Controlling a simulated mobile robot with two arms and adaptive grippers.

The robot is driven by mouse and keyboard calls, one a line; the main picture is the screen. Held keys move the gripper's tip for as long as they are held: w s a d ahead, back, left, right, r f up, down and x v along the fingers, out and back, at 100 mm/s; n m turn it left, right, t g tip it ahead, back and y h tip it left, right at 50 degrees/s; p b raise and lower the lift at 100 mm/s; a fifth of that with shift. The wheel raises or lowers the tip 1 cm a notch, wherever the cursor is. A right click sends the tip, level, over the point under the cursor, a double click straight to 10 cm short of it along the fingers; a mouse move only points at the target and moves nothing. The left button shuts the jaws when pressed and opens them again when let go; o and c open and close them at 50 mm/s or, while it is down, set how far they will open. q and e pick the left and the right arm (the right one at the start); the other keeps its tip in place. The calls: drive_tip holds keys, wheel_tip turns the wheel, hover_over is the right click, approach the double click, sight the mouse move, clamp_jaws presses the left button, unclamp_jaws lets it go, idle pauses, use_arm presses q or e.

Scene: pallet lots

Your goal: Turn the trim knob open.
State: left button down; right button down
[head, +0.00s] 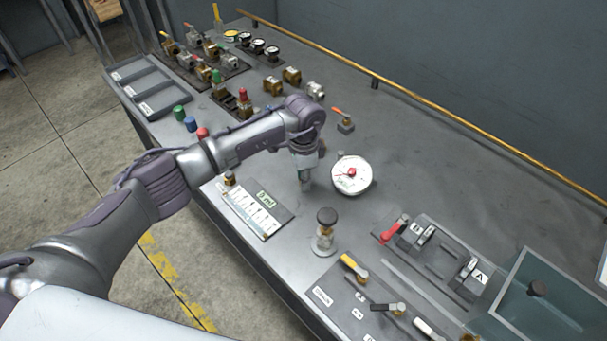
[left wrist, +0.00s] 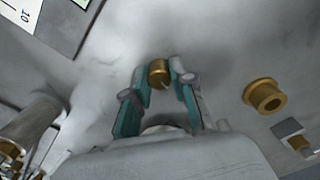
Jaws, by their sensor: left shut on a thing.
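A small brass knob (left wrist: 159,73) with a slot or pointer mark shows in the left wrist view, between the teal fingertips of my left gripper (left wrist: 160,80). It looks like the trim knob. The gripper is shut on it, with a finger at each side. In the head view my left gripper (head: 306,182) points down at the bench just left of a round white gauge (head: 342,184) with a red centre. The knob is hidden by the gripper there. My right gripper is not in view.
A label plate (head: 253,210) lies left of my gripper, and a dark-capped post (head: 326,217) stands in front. A yellow-handled valve (head: 354,266) is nearer, and a red-handled lever (head: 393,230) is to the right. In the left wrist view a brass ring (left wrist: 265,96) is to the right.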

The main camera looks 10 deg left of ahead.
use_arm(q)
drive_tip(key=shift+n, duration=0.6)
drive_tip(key=c, duration=1)
unclamp_jaws()
drive_tip(key=shift+o, duration=0.2)
drive_tip(key=shift+r, duration=0.1)
wheel_tip(320, 180, up, 12)
